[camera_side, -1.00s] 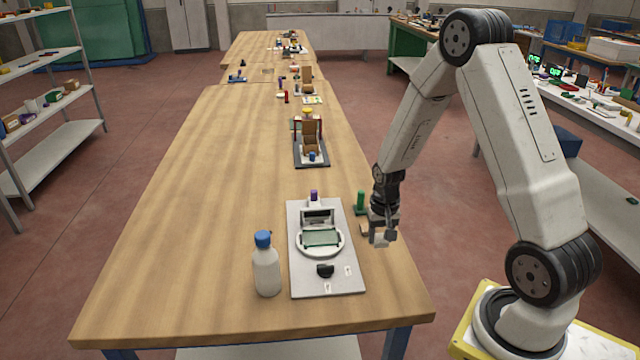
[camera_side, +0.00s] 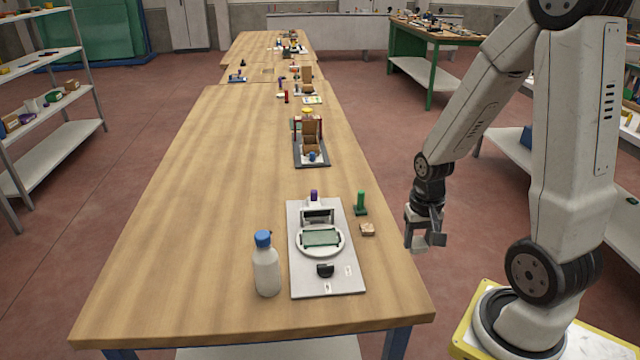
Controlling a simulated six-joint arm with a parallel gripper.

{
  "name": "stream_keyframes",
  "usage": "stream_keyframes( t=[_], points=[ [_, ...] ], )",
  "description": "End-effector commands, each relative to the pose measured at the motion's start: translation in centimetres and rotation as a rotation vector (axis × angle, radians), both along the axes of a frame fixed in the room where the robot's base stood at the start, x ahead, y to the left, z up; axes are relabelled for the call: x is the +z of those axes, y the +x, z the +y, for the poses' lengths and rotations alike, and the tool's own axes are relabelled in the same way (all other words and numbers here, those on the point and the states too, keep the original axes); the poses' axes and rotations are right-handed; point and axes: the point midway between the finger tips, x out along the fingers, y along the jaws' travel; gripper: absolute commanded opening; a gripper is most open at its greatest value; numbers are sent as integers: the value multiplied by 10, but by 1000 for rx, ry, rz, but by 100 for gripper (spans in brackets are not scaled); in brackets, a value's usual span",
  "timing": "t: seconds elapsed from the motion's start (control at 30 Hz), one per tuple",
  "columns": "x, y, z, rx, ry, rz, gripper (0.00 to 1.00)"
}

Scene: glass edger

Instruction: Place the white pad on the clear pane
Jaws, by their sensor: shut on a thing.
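The clear pane (camera_side: 321,238) looks greenish and lies flat on a round white turntable (camera_side: 342,246) on the grey base plate (camera_side: 312,280). My gripper (camera_side: 427,243) is off the right edge of the table, to the right of the pane and apart from it. It is shut on a small pale piece, which I take to be the white pad (camera_side: 420,246); the fingers hide most of it. Nothing lies on top of the pane that I can make out.
A white bottle with a blue cap (camera_side: 266,268) stands left of the base plate. A green post (camera_side: 361,203) and a small brown block (camera_side: 367,230) are at its right. A black knob (camera_side: 325,270) sits in front of the turntable. The table's left side is clear.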

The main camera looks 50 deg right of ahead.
Motion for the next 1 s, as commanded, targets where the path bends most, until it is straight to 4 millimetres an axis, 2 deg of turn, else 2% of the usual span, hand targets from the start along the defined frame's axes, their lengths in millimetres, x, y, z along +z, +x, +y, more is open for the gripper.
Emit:
stream_keyframes(
  t=[0.37,0.87,1.0],
  points=[
    [4,-8,3,0,-1,-1,0],
    [4,-7,3,3,-1,-1,0],
    [5,0,4,26,-1,-1,0]
  ],
)
